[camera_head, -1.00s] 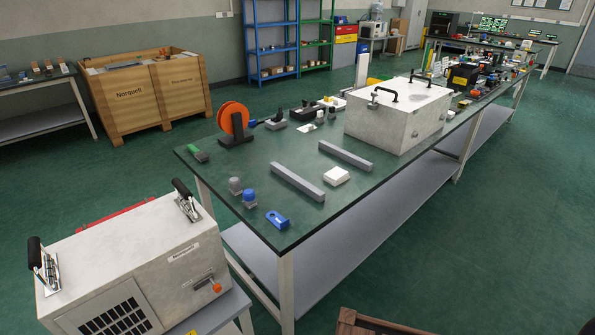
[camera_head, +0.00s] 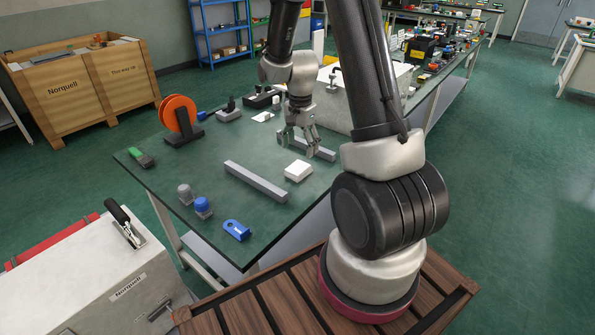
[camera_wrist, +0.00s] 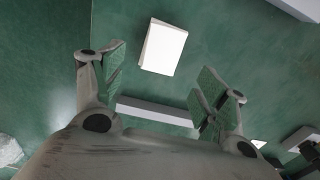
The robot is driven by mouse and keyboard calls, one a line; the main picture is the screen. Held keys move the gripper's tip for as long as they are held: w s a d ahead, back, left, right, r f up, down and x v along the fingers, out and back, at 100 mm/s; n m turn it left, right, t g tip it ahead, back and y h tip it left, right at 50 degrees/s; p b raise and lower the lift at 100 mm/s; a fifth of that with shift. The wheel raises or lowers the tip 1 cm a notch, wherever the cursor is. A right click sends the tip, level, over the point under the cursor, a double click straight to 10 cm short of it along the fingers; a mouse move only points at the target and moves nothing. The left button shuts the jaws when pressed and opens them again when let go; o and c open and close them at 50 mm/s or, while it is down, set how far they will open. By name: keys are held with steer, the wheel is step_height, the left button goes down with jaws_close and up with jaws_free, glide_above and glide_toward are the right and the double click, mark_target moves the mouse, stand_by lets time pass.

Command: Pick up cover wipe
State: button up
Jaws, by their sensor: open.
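A small white block-like pad (camera_head: 298,171), which I take to be the cover wipe, lies flat on the green bench top (camera_head: 240,160). It also shows in the wrist view as a white pad (camera_wrist: 162,47), slightly tilted in the picture, beyond the fingertips. My gripper (camera_head: 297,146) points down over the bench, just behind the pad in the head view. In the wrist view my gripper (camera_wrist: 160,85) has its fingers spread wide with nothing between them. The pad is apart from the fingers and fully visible.
One grey bar (camera_head: 255,181) lies left of the pad; another (camera_head: 315,148) lies behind it, partly hidden by my gripper. A white box (camera_head: 335,95) stands behind. An orange reel (camera_head: 178,114), blue-topped part (camera_head: 203,207) and blue bracket (camera_head: 237,230) sit on the left and front.

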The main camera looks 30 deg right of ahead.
mark_target(299, 167)
steer(key=f, duration=0.8)
steer(key=shift+a, duration=0.3)
steer(key=c, duration=0.7)
